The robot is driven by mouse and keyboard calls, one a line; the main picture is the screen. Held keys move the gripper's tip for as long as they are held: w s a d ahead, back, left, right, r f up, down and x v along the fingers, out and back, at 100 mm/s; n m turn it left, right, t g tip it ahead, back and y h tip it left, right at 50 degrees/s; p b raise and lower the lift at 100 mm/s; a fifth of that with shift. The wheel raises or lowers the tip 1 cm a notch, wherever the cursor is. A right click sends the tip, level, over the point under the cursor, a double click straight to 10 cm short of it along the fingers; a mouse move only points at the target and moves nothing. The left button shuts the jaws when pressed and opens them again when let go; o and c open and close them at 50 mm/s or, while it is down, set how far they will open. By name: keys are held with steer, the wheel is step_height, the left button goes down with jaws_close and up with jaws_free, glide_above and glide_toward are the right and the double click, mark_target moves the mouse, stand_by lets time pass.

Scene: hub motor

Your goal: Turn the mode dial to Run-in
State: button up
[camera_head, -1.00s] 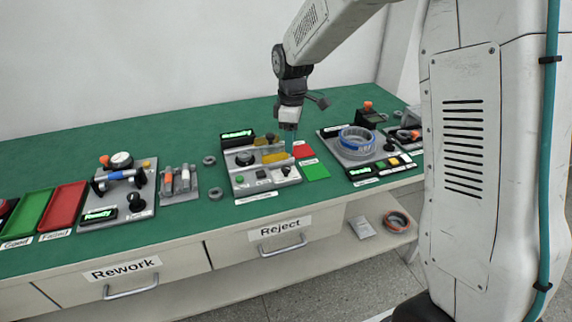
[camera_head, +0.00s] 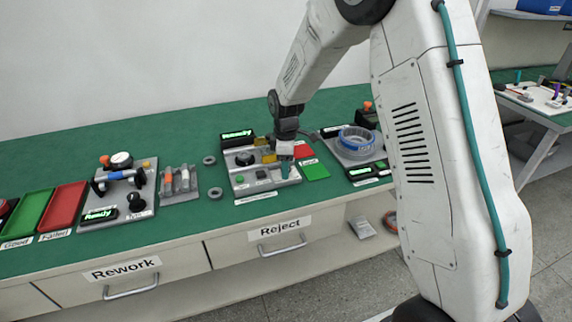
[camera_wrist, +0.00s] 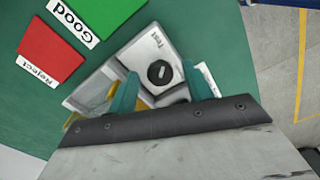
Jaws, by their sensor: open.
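The mode dial (camera_wrist: 160,73) is a round black knob with a light slot mark, on a pale panel corner beside a label reading "Test". In the wrist view, my gripper (camera_wrist: 161,75) is open, with one teal finger on each side of the dial. I cannot tell whether the fingers touch it. In the head view, my gripper (camera_head: 285,168) is low over the front right of the middle station (camera_head: 245,186), hiding the dial there. No "Run-in" label is readable.
The station's screen (camera_head: 237,137) glows green at its back. A red Reject pad (camera_head: 303,152) and a green Good pad (camera_head: 316,171) lie to its right. A station with a blue-ringed part (camera_head: 356,142) stands farther right. Loose grey rings lie to the left.

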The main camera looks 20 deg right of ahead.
steer(key=c, duration=1)
steer(key=shift+o, duration=0.2)
steer(key=shift+m, duration=0.3)
steer(key=m, duration=1.1)
steer(key=shift+m, duration=2.2)
steer(key=shift+r, duration=0.1)
